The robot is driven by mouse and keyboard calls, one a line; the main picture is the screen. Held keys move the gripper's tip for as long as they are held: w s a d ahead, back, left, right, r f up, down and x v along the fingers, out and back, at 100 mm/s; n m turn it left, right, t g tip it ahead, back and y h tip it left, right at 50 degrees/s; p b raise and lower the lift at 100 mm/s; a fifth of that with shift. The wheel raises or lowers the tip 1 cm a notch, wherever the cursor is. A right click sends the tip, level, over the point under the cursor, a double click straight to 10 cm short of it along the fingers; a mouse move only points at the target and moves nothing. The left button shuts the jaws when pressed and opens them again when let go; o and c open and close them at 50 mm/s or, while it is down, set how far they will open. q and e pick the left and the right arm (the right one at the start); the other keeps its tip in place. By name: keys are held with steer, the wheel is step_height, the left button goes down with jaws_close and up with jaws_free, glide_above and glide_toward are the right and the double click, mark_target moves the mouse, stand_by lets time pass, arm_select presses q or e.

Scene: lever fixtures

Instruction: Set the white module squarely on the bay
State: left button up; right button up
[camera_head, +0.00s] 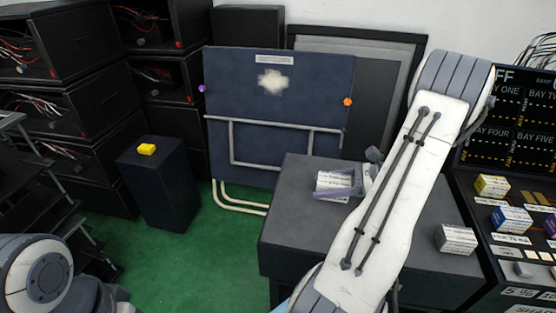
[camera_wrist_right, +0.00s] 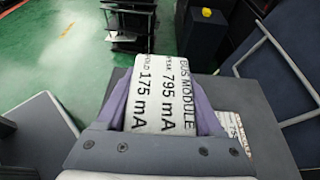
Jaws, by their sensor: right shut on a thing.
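The white module (camera_head: 331,186) is a printed block above the dark table (camera_head: 302,226). My right gripper (camera_head: 340,187) is shut on it with its purple fingers. In the right wrist view, the module (camera_wrist_right: 165,92) has black lettering reading BUS MODULE and lies between the two fingers. I cannot tell from these views whether it touches the table. A second white printed block (camera_head: 456,238) sits at the table's right side. Bay names show on the dark board (camera_head: 511,118) at the right; I cannot tell which place is the bay. My left gripper is out of view.
Yellow (camera_head: 492,186) and blue (camera_head: 511,219) blocks sit on the sloping console at the right. A blue panel with rails (camera_head: 275,110) stands behind the table. Green floor lies open at the left.

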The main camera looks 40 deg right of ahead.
steer(key=shift+s+d+r, duration=0.1)
steer(key=shift+d, duration=0.05)
steer(key=w+a+f+n+g+y, duration=0.15)
steer(key=w+a, duration=0.25)
steer(key=a, duration=0.5)
steer(key=w+a+f+n, duration=0.1)
steer(key=w+a+f, duration=0.25)
steer(key=a, duration=0.45)
steer(key=w+a+f+n+g+y, duration=0.1)
steer(key=w+a, duration=0.3)
steer(key=a, duration=0.5)
step_height(320, 180, up, 15)
steer(key=p, duration=2.1)
steer(key=shift+w+d+m, duration=0.25)
steer(key=shift+d+m, duration=0.1)
steer(key=shift+f, duration=0.15)
